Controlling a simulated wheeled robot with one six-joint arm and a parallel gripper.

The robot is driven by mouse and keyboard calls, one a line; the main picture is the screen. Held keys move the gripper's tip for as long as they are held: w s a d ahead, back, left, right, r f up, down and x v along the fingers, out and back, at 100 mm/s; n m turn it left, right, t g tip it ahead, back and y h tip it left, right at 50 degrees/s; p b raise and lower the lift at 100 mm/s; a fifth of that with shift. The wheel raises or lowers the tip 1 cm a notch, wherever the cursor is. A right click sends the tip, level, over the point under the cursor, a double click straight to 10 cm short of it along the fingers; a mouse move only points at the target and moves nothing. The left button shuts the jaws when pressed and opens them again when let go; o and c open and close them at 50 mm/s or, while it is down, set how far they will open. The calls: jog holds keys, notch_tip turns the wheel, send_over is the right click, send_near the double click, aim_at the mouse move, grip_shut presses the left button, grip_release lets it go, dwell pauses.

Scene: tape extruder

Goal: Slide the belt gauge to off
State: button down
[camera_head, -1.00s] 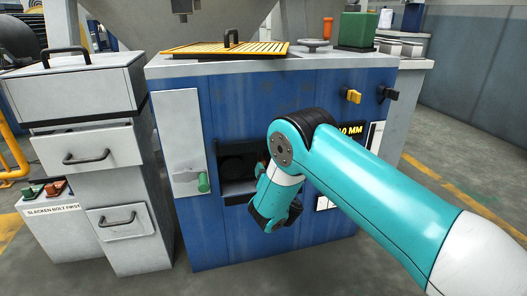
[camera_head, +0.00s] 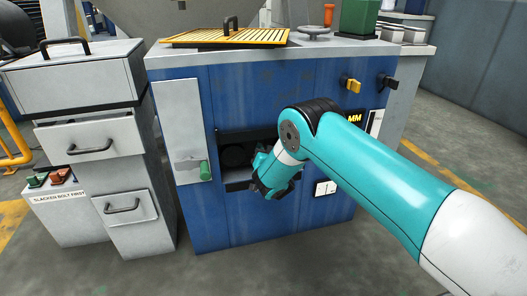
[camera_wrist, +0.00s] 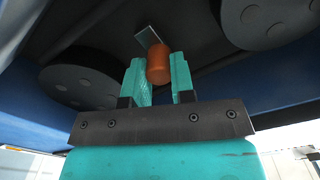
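The belt gauge appears to be the orange knob (camera_wrist: 159,64) on a pale metal tab (camera_wrist: 148,36) in the wrist view. It stands out from the dark inside of the recess in the blue machine. In the head view my gripper (camera_head: 272,172) is at the right part of the recess, and the wrist hides the knob. No off mark can be read.
Dark round wheels (camera_wrist: 82,83) lie on both sides of the knob inside the recess. The recess (camera_head: 236,187) has a dark lower edge. A yellow switch (camera_head: 352,85) sits higher up on the right.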

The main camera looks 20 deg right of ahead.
jog(key=shift+f+b, duration=1.45)
jog(key=shift+f, duration=0.35)
jog(key=c, duration=1)
grip_release()
jog(key=shift+o, duration=0.2)
jog(key=shift+s+r, duration=0.1)
jog(key=s+b, duration=0.4)
jog(key=s, duration=0.5)
jog(key=shift+a+f, duration=0.15)
jog(key=shift+f, duration=0.2)
